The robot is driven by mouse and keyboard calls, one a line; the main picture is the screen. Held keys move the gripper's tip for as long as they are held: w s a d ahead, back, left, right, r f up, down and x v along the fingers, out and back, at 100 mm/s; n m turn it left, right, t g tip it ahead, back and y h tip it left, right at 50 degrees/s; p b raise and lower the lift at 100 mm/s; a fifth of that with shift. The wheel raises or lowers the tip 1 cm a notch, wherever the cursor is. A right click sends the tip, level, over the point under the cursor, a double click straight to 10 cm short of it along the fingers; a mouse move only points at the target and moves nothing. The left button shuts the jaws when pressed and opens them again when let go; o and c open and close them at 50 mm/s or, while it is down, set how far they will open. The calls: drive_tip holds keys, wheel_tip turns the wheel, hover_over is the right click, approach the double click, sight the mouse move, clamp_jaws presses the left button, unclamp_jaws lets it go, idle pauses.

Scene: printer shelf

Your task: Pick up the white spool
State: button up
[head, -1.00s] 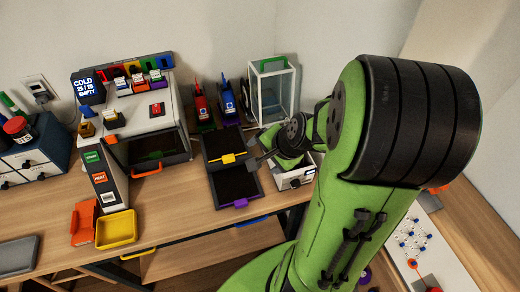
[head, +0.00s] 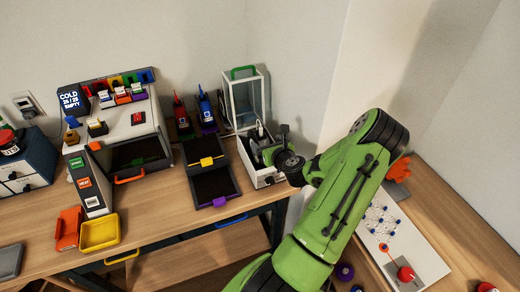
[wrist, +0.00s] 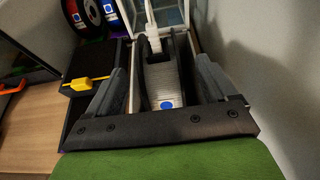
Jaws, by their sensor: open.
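The white spool (wrist: 162,88) stands on edge in the wrist view, with a blue dot on its near lower part. My gripper (wrist: 162,72) is open, with one dark finger on each side of the spool. I cannot tell whether either finger touches it. In the head view my gripper (head: 270,146) is over the white box (head: 264,178) at the right of the bench, and the spool is mostly hidden there by the gripper.
A clear-sided frame (head: 240,98) stands just behind the box. A red spool (head: 181,117) and a blue spool (head: 207,109) stand to the left, behind black trays (head: 213,184). A wall rises close on the right. A yellow bin (head: 99,232) sits at the front left.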

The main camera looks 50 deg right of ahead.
sight(263, 139)
drive_tip(key=x, duration=0.6)
drive_tip(key=shift+w+p, duration=0.2)
drive_tip(key=shift+p, duration=0.15)
drive_tip(key=shift+s, duration=0.1)
drive_tip(key=shift+c, duration=0.6)
clamp_jaws()
